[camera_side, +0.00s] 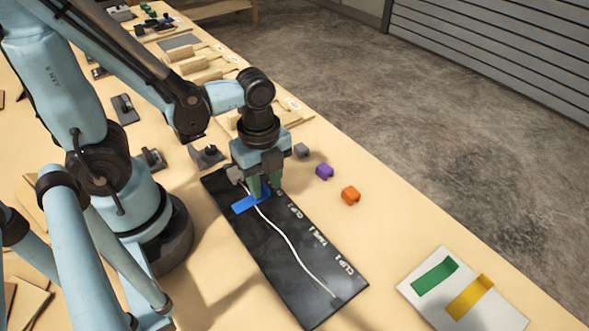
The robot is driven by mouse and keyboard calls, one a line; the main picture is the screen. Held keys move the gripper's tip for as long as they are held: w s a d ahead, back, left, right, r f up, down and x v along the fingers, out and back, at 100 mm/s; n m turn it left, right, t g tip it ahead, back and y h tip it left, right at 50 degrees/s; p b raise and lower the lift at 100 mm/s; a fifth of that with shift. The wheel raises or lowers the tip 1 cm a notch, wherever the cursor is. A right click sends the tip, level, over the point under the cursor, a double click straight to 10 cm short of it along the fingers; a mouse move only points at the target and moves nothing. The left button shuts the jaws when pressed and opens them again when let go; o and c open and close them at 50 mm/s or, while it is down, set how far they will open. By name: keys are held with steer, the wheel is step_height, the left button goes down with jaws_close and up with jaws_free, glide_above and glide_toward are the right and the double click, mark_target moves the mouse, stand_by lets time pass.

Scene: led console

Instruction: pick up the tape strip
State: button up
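A green tape strip (435,276) and a yellow tape strip (470,297) lie on a white card (418,296) at the lower right. A blue strip (244,205) lies across the upper part of the black board (290,290), over the white cable (285,236). My gripper (264,190) points down at the blue strip, with its green fingertips at or just above it. The fingers hide part of the strip and cable. Whether they touch or grip anything cannot be told. My gripper is well away from the white card.
Several grey fixtures and wooden pieces stand behind my gripper. The table between the board and the white card is clear.

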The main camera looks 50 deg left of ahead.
mark_target(265, 186)
jaws_close()
steer(key=shift+r, duration=0.1)
stand_by(0.4)
steer(key=shift+r, duration=0.6)
step_height(265, 186, up, 3)
steer(key=shift+f, duration=0.1)
steer(key=s+d+r, duration=0.7)
steer(key=d+r, duration=0.2)
steer(key=r, duration=0.1)
steer(key=shift+s+r, duration=0.2)
steer(key=shift+r, duration=0.2)
